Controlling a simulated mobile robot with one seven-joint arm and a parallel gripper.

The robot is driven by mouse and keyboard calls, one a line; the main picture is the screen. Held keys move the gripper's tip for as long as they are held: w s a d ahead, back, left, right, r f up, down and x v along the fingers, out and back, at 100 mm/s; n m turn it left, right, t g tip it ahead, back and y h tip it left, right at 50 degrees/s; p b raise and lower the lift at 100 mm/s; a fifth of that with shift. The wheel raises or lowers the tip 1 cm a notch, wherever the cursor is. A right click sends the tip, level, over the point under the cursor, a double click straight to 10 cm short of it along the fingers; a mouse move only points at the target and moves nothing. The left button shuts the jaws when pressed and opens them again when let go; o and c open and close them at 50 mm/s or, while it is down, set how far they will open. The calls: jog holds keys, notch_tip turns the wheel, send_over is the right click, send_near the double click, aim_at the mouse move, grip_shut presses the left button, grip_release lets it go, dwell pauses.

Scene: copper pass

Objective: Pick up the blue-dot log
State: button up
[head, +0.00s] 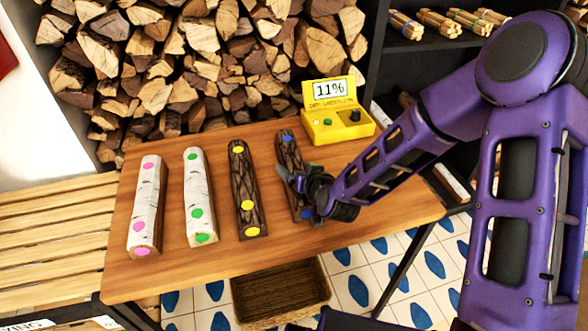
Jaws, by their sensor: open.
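The blue-dot log (287,153) is dark-barked, with one blue dot near its far end and another near its near end. It lies lengthwise on the wooden table (170,273), the rightmost of the logs. My gripper (296,181) is open at the log's middle and right side, covering part of it. I cannot tell whether the fingers touch the bark or straddle it. To the left lie a dark log with yellow dots (243,187), a white-barked log with green dots (199,190) and a white-barked log with pink dots (147,204).
A yellow meter (338,128) reading 11% stands at the table's back right. Stacked firewood (190,60) is behind. A slatted bench (50,235) adjoins on the left. A basket (280,292) sits below the table's front edge. A dark shelf (440,42) holds bundled sticks.

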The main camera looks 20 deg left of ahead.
grip_shut()
jog(key=shift+r, duration=0.1)
dwell(0.5)
